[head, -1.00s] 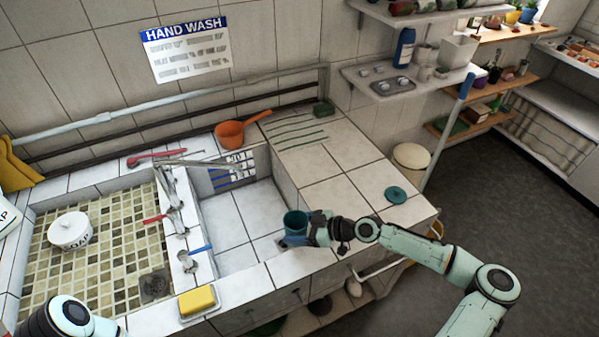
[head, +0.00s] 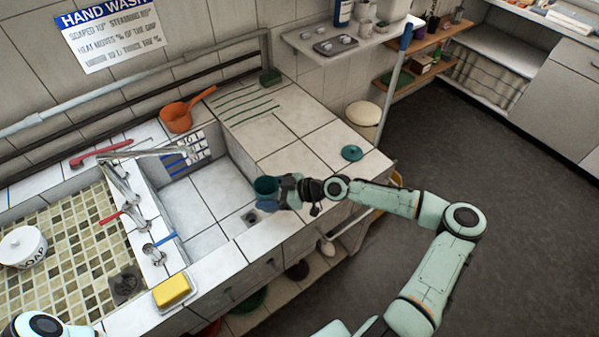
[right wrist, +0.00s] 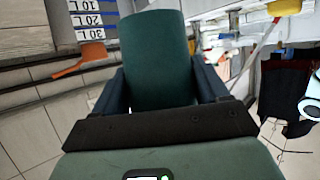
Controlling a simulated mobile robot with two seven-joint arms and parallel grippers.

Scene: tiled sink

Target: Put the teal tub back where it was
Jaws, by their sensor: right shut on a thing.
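The teal tub (head: 265,190) is an open-topped cup held at the front right edge of the plain white-tiled basin (head: 205,205). My right gripper (head: 284,192) is shut on the tub from its right side. In the right wrist view the tub (right wrist: 158,58) stands between the two dark fingers. A round teal lid (head: 352,153) lies on the tiled counter to the right, apart from the tub. My left arm (head: 38,325) shows only at the bottom left corner; its gripper is out of view.
An orange dipper (head: 180,116) lies at the back of the counter. The ribbed drainer tiles (head: 245,103) and the counter right of the basin (head: 300,150) are mostly clear. A yellow soap bar (head: 171,290) sits on the front ledge, and taps (head: 150,250) stand between the basins.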

